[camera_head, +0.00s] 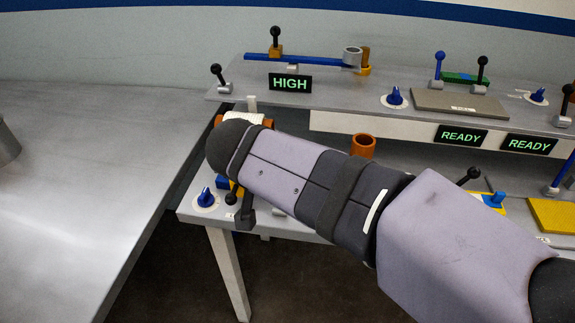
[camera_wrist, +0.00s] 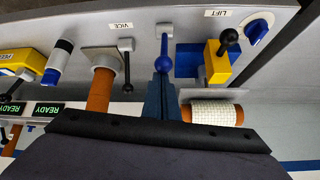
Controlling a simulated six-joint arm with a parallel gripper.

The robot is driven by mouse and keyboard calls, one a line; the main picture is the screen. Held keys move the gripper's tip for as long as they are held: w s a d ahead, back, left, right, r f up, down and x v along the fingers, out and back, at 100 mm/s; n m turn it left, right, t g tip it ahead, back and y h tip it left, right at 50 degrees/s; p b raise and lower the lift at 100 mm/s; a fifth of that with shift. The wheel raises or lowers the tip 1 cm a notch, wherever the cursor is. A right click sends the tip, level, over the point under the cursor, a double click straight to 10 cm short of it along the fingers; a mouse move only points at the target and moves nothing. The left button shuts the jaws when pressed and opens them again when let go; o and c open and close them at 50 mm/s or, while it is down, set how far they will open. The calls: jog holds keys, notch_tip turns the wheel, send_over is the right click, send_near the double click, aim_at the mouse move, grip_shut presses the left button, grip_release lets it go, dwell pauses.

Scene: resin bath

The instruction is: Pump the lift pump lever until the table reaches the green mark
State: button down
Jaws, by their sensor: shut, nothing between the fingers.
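The LIFT label (camera_wrist: 218,13) appears upside down in the wrist view. Near it is a short lever with a black knob (camera_wrist: 229,38) on a yellow block (camera_wrist: 216,62) with a blue base. In the head view the black knob (camera_head: 232,198) shows just past the end of my arm. A blue ball-ended lever (camera_wrist: 163,64) stands to its left in the wrist view. I cannot tell which is the pump lever. My gripper (camera_wrist: 161,82) is shut and empty, its tips close to the blue ball; contact is unclear. I cannot make out the lift table or its green mark.
A blue dial (camera_wrist: 257,28) sits beside the lift. A white-wrapped orange roller (camera_wrist: 212,112) is close to my gripper. An orange post (camera_wrist: 101,90) and the VICE lever (camera_wrist: 127,68) stand left. A HIGH display (camera_head: 290,82) is on the back shelf. The left bench (camera_head: 80,180) is mostly clear.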

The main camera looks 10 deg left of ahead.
jog(key=shift+s+f+b, duration=0.35)
jog(key=shift+s+b, duration=0.35)
jog(key=shift+b, duration=0.05)
jog(key=shift+s+f+b, duration=0.4)
jog(key=shift+s+b, duration=0.25)
jog(key=shift+b, duration=0.1)
jog(key=shift+s+f+b, duration=0.35)
jog(key=shift+s+b, duration=0.35)
jog(key=shift+b, duration=0.05)
jog(key=w+d+r+p, duration=0.1)
jog(key=w+r+p, duration=0.2)
jog(key=w+r, duration=0.15)
jog(key=s+r+b, duration=0.2)
jog(key=s+r, duration=0.1)
jog(key=s, duration=0.7)
jog(key=shift+s+a+r, duration=0.15)
jog(key=shift+a+r, duration=0.1)
jog(key=shift+a, duration=0.1)
dwell(0.4)
